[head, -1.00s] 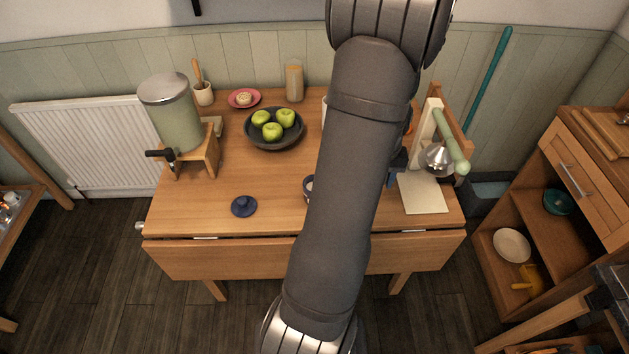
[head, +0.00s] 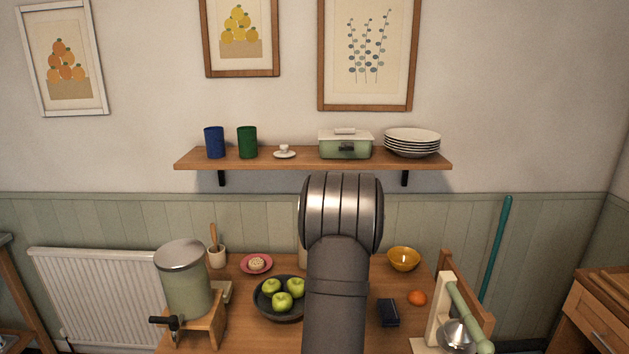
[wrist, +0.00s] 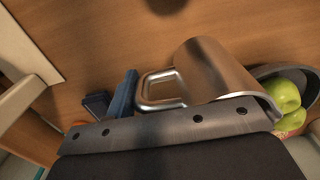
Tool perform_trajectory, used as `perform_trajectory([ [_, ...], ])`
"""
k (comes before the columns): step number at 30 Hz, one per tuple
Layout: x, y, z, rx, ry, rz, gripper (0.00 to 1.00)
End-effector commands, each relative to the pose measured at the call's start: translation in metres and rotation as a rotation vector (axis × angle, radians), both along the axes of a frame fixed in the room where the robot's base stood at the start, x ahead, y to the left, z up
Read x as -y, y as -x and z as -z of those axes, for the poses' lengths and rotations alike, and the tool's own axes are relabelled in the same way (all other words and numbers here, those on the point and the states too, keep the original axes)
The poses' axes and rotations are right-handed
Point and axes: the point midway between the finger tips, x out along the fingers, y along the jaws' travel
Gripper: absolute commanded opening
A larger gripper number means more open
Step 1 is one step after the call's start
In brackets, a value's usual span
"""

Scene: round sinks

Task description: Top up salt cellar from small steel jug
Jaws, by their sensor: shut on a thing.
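The small steel jug (wrist: 215,72) shows in the wrist view, with its loop handle (wrist: 150,90) toward the left of the picture. My gripper (wrist: 132,95) is shut on the jug at its handle side; the exact grip is partly hidden. The jug appears tilted in the picture and held over the wooden table. A dark round thing (wrist: 172,3) is cut off at the top edge of the wrist view; I cannot tell whether it is the salt cellar. In the head view my arm hides the gripper and jug, and no salt cellar is visible.
On the table (head: 240,335) are a bowl of green apples (head: 280,300), a dispenser (head: 185,285) on a stand, a dark box (head: 388,312), an orange (head: 417,298) and an amber bowl (head: 403,259). A pale-green-handled press (head: 462,315) stands right. A shelf (head: 300,158) hangs above.

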Motion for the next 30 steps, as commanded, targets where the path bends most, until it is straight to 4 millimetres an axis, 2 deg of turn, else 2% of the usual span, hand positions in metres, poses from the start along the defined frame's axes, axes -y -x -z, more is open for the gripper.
perform_trajectory([
  [7, 0.002, 0.002, 0.000, 0.000, 0.000, 0.001, 0.08],
  [11, 0.016, 0.011, 0.004, -0.002, -0.002, 0.004, 0.08],
  [14, 0.035, 0.026, 0.010, -0.003, -0.003, 0.006, 0.08],
  [21, 0.087, 0.077, 0.026, -0.003, -0.008, 0.007, 0.08],
  [27, 0.113, 0.110, 0.035, -0.002, -0.010, 0.003, 0.08],
  [30, 0.119, 0.119, 0.037, -0.001, -0.011, 0.001, 0.08],
])
